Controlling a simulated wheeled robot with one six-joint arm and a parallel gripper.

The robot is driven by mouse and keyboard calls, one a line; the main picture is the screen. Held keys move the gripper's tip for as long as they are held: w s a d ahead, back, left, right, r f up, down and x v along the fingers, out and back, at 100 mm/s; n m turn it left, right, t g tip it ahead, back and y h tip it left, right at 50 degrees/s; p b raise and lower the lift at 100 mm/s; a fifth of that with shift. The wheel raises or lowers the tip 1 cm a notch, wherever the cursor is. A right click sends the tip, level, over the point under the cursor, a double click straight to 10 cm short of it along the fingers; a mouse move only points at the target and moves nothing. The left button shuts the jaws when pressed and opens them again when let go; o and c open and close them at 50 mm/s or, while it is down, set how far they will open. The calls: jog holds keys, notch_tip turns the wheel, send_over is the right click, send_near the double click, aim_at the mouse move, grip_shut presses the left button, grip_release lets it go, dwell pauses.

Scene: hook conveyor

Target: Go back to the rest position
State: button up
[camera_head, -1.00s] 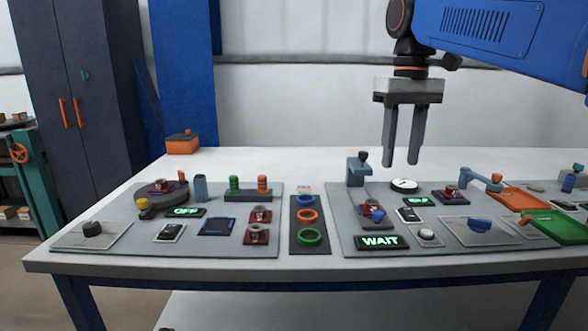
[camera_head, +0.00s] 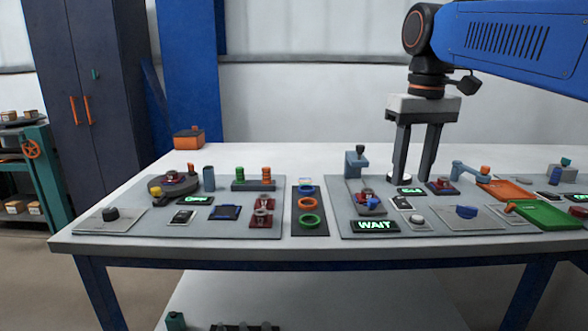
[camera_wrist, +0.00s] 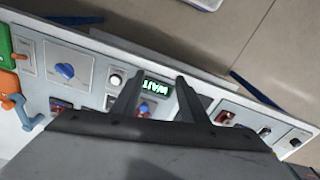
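My gripper (camera_head: 414,178) hangs fingers down above the back of the right-hand panel in the head view, with a clear gap between its two fingers and nothing between them. In the wrist view my gripper (camera_wrist: 157,88) also shows two fingers apart and empty. The table (camera_head: 330,247) lies below it. A panel display (camera_head: 376,226) reads "WAIT" in green; it also shows between the fingertips in the wrist view (camera_wrist: 157,86).
The left panel (camera_head: 150,226) carries knobs, pegs and a turntable. A dark strip (camera_head: 309,234) with blue, orange and green rings lies between the panels. Orange (camera_head: 507,190) and green (camera_head: 548,214) trays sit at right. An orange box (camera_head: 188,139) stands at the back left.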

jog(key=s+d+f+m+t, duration=0.1)
jog(key=s+f, duration=0.4)
jog(key=f, duration=0.4)
jog(key=s+d+f+t, duration=0.1)
jog(key=s+d+f, duration=0.1)
jog(key=s+f, duration=0.4)
jog(key=s+d+f+m+t, duration=0.1)
jog(key=s+f, duration=0.5)
jog(key=f, duration=0.6)
jog(key=shift+s+d+f+m+t, duration=0.2)
jog(key=shift+d+f+m+t, duration=0.1)
jog(key=shift+d+t, duration=0.4)
